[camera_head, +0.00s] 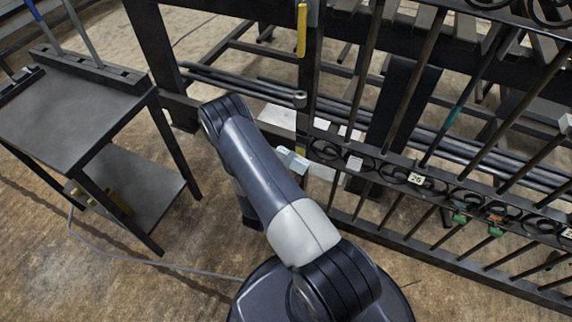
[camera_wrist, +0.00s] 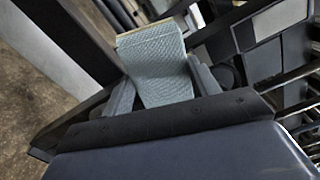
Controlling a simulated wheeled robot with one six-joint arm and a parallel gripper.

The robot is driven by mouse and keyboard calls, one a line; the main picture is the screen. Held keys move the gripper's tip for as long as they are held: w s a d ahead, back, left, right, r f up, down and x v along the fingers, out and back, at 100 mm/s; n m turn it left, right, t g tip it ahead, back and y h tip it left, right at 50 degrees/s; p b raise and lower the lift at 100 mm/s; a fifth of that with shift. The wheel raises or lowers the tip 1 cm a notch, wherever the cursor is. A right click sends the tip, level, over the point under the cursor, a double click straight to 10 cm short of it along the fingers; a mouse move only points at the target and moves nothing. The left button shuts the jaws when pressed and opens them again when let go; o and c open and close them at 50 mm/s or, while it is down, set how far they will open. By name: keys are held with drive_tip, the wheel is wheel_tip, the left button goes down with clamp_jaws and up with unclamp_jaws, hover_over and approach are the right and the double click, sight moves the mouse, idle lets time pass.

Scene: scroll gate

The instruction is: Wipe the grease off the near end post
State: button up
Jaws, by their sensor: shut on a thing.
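A pale blue-grey cloth pad (camera_wrist: 152,50) sits between the two fingers of my gripper (camera_wrist: 165,78) in the wrist view. The gripper is shut on it. In the head view the pad (camera_head: 292,158) shows just right of my arm, low by the gate's end post (camera_head: 308,75). My arm hides most of the gripper there. The post is dark and upright, with a yellow handle (camera_head: 302,30) high on it. I cannot tell whether the pad touches the post. I cannot make out grease on it.
The gate's scrolled bars (camera_head: 440,180) run off to the right, with small tags and coloured marks on them. A dark metal table (camera_head: 70,115) with a lower shelf stands at the left. A cable (camera_head: 150,262) lies across the floor.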

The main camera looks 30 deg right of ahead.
sight(299, 166)
drive_tip(key=shift+x, duration=0.95)
idle(0.3)
drive_tip(key=shift+s+d+b, duration=0.15)
drive_tip(key=shift+s+d, duration=0.4)
drive_tip(key=shift+s, duration=0.25)
drive_tip(key=shift+s+d+b, duration=0.15)
drive_tip(key=shift+s+d, duration=0.4)
drive_tip(key=shift+s, duration=0.25)
drive_tip(key=shift+d, duration=0.15)
drive_tip(key=shift+w+a+b, duration=0.3)
drive_tip(key=shift+w+a, duration=0.1)
drive_tip(key=shift+w, duration=0.2)
drive_tip(key=shift+w+a+b, duration=0.25)
drive_tip(key=shift+w+a, duration=0.1)
drive_tip(key=shift+w, duration=0.2)
drive_tip(key=shift+w+a+r, duration=0.1)
drive_tip(key=shift+w+a, duration=0.35)
drive_tip(key=shift+w, duration=0.2)
drive_tip(key=shift+c, duration=0.7)
drive_tip(key=shift+s, duration=0.1)
